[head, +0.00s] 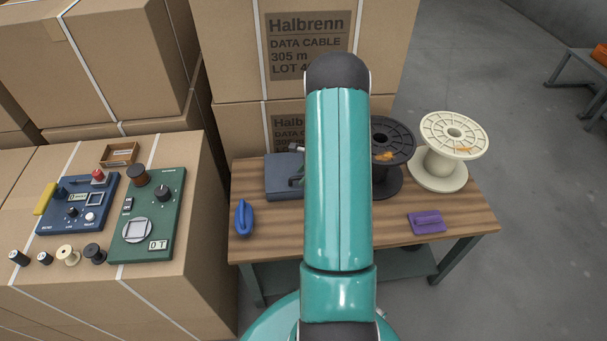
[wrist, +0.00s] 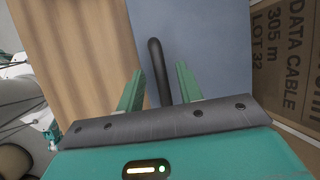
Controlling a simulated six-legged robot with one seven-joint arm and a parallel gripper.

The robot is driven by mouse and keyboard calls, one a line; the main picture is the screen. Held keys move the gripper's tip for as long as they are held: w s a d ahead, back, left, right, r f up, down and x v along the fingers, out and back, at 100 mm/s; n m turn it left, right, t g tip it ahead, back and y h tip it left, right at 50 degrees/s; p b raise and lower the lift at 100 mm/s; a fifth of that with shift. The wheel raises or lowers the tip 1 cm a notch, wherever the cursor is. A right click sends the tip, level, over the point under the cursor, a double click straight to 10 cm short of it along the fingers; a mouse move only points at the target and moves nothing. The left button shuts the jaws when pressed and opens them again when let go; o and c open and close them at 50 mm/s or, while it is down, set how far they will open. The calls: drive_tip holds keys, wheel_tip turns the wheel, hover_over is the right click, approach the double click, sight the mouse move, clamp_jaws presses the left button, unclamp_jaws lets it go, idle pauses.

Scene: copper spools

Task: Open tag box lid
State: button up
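The tag box appears to be the blue-grey box (head: 282,178) at the back left of the wooden table in the head view. Its flat blue-grey lid (wrist: 205,40) fills the upper middle of the wrist view and looks closed. A dark bar handle (wrist: 154,47) stands on the lid. My gripper (wrist: 159,70) is open, with one green finger on each side of the handle and narrow gaps visible. Whether the fingers reach fully down around the handle cannot be told. In the head view my arm hides most of the gripper and the box's right side.
On the wooden table (head: 465,210) are a blue object (head: 243,218), a purple block (head: 427,222), a dark spool (head: 393,140) and a cream spool (head: 455,133). Cardboard cartons (head: 235,125) stand close behind the box. Devices and small spools sit on cartons at left.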

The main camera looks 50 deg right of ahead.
clamp_jaws()
drive_tip(key=shift+d+r, duration=0.1)
